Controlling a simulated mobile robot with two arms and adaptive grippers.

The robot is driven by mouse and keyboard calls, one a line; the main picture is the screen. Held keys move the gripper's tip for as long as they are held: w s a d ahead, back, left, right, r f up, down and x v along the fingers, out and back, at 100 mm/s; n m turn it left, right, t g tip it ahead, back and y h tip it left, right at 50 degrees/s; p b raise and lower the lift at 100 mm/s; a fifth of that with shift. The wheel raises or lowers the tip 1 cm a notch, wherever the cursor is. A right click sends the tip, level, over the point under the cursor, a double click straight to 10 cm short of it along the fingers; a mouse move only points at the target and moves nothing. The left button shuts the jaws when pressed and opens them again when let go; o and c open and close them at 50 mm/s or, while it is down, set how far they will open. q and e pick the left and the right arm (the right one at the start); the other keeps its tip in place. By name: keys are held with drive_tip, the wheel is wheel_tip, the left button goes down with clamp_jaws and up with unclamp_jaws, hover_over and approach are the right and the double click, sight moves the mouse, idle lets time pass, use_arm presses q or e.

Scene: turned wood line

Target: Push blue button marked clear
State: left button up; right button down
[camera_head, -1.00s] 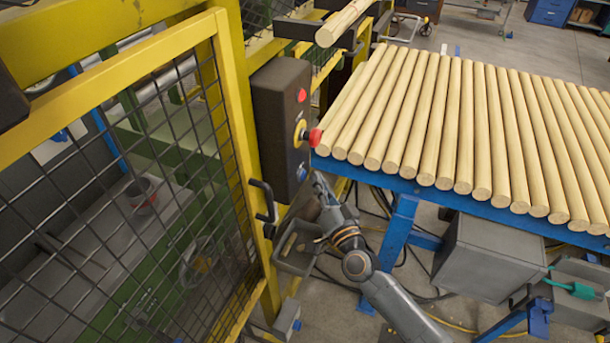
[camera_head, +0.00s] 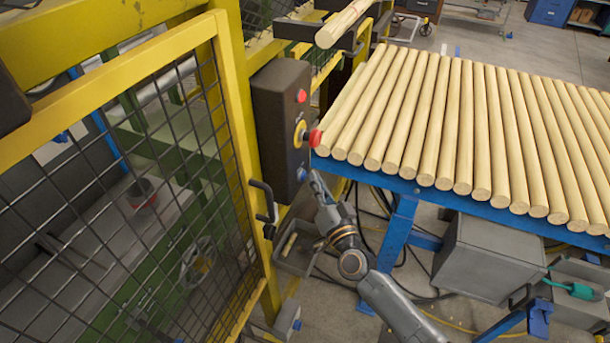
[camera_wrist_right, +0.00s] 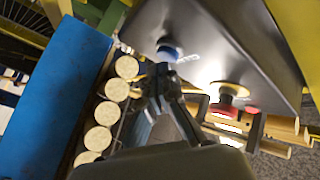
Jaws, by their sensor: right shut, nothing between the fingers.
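The blue button (camera_head: 302,174) sits low on the face of a dark control box (camera_head: 278,110) on the yellow fence post. In the right wrist view my right gripper's fingertips (camera_wrist_right: 163,75) are close below the button. I cannot tell whether they touch it. My left gripper is not in view.
Above the blue button are a red emergency knob (camera_head: 313,137) on a yellow base and a red button (camera_head: 301,96). A black door handle (camera_head: 264,205) is left of my gripper. A blue-edged table (camera_head: 425,190) of wooden rods stands right. A grey bin (camera_head: 298,262) hangs below.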

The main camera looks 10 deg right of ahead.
drive_tip(key=shift+w+a, duration=0.25)
drive_tip(key=shift+a, duration=0.1)
idle(0.7)
idle(0.4)
drive_tip(key=shift+s+d, duration=0.5)
drive_tip(key=shift+d, duration=0.2)
drive_tip(key=shift+s+d, duration=0.7)
drive_tip(key=shift+d, duration=0.35)
drive_tip(key=shift+s+d, duration=0.7)
drive_tip(key=shift+d, duration=0.3)
